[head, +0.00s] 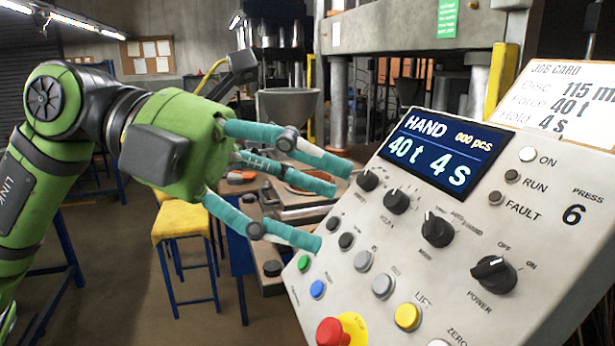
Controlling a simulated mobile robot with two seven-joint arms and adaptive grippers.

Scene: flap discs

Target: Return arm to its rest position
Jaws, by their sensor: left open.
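My left arm, green and black, comes in from the left. Its gripper (328,205) has teal fingers, is open and empty, and is spread in front of the left edge of a press control panel (455,262). The upper fingertip is close to the panel's leftmost black knob (368,180); I cannot tell whether it touches. The panel's display (440,150) reads HAND, 000 pcs, 40 t, 4 s. My right gripper is not in view.
A red mushroom button (332,332) and a yellow button (407,316) stick out low on the panel. A job card (557,100) stands behind it. A yellow stool (182,222) and a press bench with tooling (290,190) lie beyond my gripper. Floor at lower left looks clear.

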